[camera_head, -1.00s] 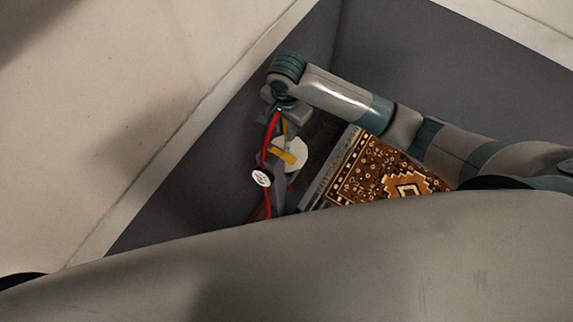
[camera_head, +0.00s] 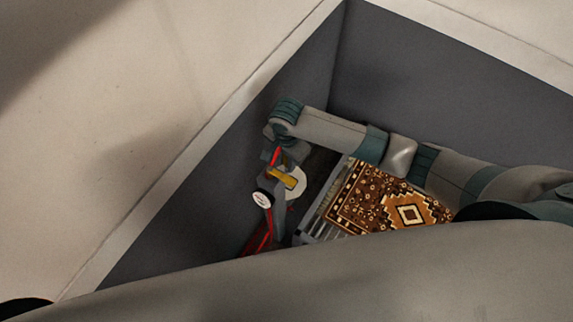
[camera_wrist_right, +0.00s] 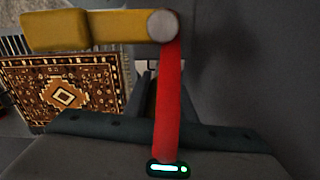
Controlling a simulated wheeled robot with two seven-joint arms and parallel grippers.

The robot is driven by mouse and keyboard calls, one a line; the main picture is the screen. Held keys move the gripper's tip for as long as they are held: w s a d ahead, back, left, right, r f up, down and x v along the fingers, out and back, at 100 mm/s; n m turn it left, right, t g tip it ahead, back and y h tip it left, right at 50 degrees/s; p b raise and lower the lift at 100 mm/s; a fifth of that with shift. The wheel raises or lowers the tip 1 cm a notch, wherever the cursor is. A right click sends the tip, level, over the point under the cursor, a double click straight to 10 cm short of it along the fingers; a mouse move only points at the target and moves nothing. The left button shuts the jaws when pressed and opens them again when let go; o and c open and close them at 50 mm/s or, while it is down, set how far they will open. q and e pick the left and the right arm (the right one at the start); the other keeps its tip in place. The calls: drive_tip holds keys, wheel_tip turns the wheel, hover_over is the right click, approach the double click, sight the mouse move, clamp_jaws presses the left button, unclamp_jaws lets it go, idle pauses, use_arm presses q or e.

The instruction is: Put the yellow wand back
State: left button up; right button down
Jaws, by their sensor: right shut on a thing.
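The yellow wand (camera_head: 285,178) is in my right gripper (camera_head: 280,174), which is shut on it near the pit wall. In the right wrist view the wand's yellow body (camera_wrist_right: 85,29) lies across the top left and ends in a grey round cap. The fingertips are largely hidden behind the wand and hose. In the head view the red hose (camera_head: 268,232) hangs below, beside a round white-faced thing (camera_head: 262,199). My left gripper is out of view.
A patterned rug (camera_head: 375,200) lies on a slatted grey rack (camera_head: 318,222) to the right of the wand. A pale disc (camera_head: 297,184) is just behind the wand. Dark grey pit walls (camera_head: 300,100) rise close by, with a pale rim (camera_head: 215,125). My own body hides the foreground.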

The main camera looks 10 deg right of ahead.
drive_tip(key=shift+f, duration=1.75)
drive_tip(key=c, duration=1.5)
unclamp_jaws()
wheel_tip(320, 180, up, 12)
drive_tip(key=shift+r+b, duration=0.1)
drive_tip(key=shift+b, duration=0.8)
